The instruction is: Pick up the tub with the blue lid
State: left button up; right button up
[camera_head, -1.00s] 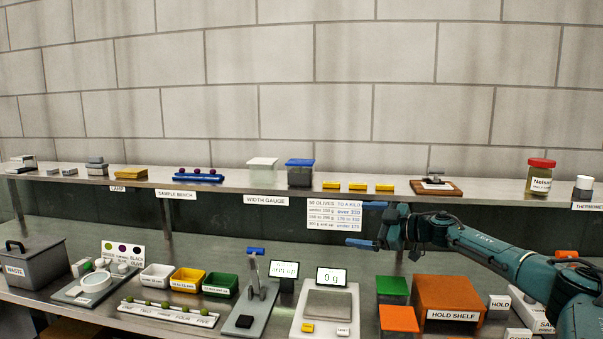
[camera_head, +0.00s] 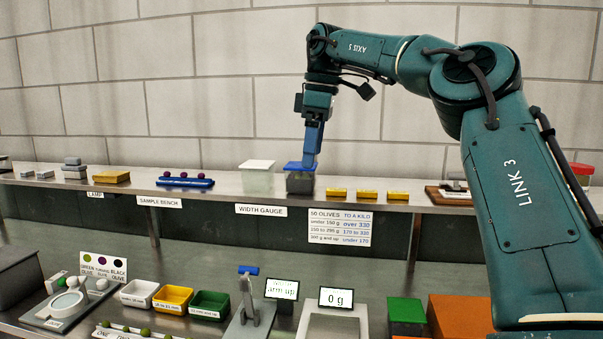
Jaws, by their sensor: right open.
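The tub with the blue lid (camera_head: 299,184) stands upright on the upper shelf, dark-bodied, right of a tub with a whitish lid (camera_head: 257,175). My right gripper (camera_head: 309,165) points down at it from above, its blue fingers over or in front of the lid's right part. The jaws are open; they overlap in this view, and I cannot tell whether they touch the tub. Part of the lid is hidden behind the fingers. My left gripper is not in view.
Several yellow blocks (camera_head: 367,194) lie on the shelf (camera_head: 225,189) just right of the tub. A blue rack (camera_head: 185,182) with dark olives is to the left. Below, the bench holds small bins (camera_head: 209,304), displays (camera_head: 336,298) and a green box (camera_head: 405,310).

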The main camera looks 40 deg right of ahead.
aim_at(299, 180)
jog(key=i+l, duration=0.65)
jog(key=l, duration=0.25)
